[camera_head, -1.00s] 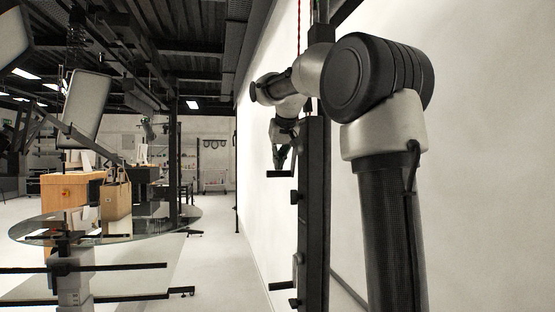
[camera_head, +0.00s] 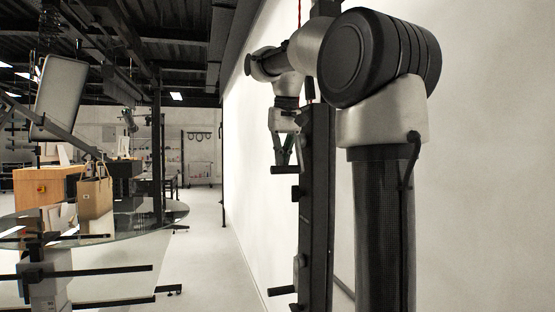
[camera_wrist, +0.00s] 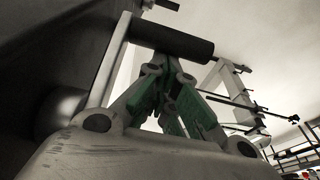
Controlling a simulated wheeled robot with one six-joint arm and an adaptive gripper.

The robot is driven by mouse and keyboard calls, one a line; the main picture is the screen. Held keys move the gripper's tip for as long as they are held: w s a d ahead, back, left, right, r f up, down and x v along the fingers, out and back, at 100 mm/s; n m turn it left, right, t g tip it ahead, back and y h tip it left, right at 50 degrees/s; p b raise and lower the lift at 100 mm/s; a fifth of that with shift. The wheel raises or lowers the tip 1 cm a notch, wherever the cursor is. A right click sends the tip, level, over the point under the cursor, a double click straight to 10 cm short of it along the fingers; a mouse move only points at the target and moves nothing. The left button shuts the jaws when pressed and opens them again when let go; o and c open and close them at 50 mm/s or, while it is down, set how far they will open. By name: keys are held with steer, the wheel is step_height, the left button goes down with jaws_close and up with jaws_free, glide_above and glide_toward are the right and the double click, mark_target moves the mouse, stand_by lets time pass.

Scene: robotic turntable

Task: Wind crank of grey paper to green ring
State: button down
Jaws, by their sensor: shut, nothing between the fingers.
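My gripper (camera_head: 284,152) is beside a black upright post (camera_head: 314,200), its fingers pointing down at a crank handle (camera_head: 285,169). In the wrist view the green-padded fingers (camera_wrist: 168,72) are closed together and hold nothing. The black cylindrical crank handle (camera_wrist: 172,40) lies across just beyond the fingertips, joined to a pale crank arm (camera_wrist: 108,62). Whether the fingertips touch the handle I cannot tell. A second, lower crank handle (camera_head: 281,291) sticks out of the post. I cannot make out a green ring or tell which crank belongs to grey paper.
A pale wall or backdrop (camera_head: 258,190) runs behind the post. The floor between turntable and backdrop (camera_head: 210,250) is clear.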

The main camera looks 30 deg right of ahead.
steer(key=shift+s+a, duration=0.2)
steer(key=shift+s, duration=0.55)
steer(key=shift+r, duration=0.1)
stand_by(0.3)
stand_by(0.7)
